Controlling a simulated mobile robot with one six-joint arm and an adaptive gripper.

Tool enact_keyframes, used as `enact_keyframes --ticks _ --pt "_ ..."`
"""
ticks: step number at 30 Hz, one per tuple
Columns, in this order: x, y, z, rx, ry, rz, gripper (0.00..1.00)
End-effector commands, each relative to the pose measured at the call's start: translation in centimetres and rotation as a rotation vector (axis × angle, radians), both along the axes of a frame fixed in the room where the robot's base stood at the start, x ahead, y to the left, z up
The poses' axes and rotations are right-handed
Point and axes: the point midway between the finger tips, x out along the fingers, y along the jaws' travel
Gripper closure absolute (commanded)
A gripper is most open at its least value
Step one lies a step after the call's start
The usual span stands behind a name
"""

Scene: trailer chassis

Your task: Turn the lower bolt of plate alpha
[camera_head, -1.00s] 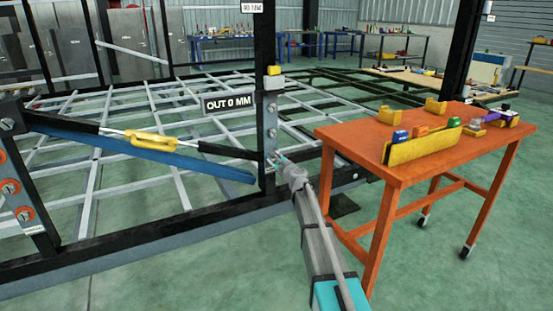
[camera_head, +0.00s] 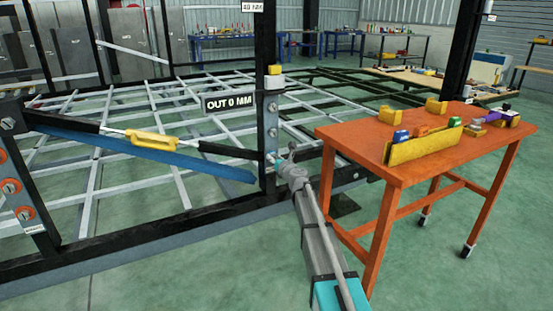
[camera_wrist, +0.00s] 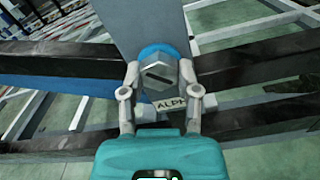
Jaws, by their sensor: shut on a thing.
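Plate alpha (camera_head: 271,116) is a grey upright plate on the black post, with several bolts in a column. It also shows in the wrist view (camera_wrist: 140,22). The lower bolt (camera_wrist: 158,76) is a grey hex head with a dark slot across its face and a blue ring (camera_wrist: 160,51) behind it. My gripper (camera_wrist: 158,80) is shut on this bolt, one finger on each side of the head. A label reading "ALPH" (camera_wrist: 170,106) is partly hidden below it.
A sign reading "OUT 0 MM" (camera_head: 229,103) hangs beside the plate. A yellow turnbuckle (camera_head: 152,140) and blue bar (camera_head: 140,153) run left from the post. An orange table (camera_head: 400,165) with yellow holders stands close on the right of my arm.

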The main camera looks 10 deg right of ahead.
Motion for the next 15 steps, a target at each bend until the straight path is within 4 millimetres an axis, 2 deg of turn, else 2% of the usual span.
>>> enact_keyframes --ticks 6,15 --pt "-0.2 -0.42 0.01 0.144 0.046 -0.009 1.0" --pt "-0.2 -0.49 0.01 0.239 0.077 -0.011 1.0"
